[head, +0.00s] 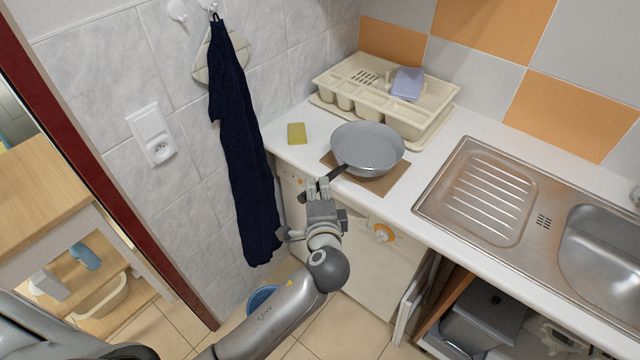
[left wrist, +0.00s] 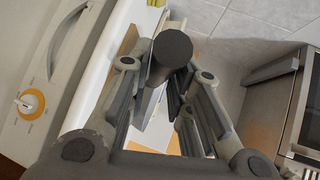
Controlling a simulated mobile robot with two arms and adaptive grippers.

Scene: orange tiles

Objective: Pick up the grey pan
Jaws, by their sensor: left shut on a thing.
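The grey pan (head: 366,148) sits on a brown board (head: 393,183) on the white counter, its dark handle pointing down-left past the counter's front edge. My left gripper (head: 318,190) is at the handle, in front of the counter, and is shut on it. In the left wrist view the dark round end of the pan handle (left wrist: 172,50) shows between the two fingers of my left gripper (left wrist: 160,90). My right gripper is in neither view.
A yellow sponge (head: 297,133) lies left of the pan. A cream dish rack (head: 437,102) with a bluish-purple item stands behind it. A steel sink (head: 480,195) is to the right. A dark towel (head: 245,150) hangs on the tiled wall at left.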

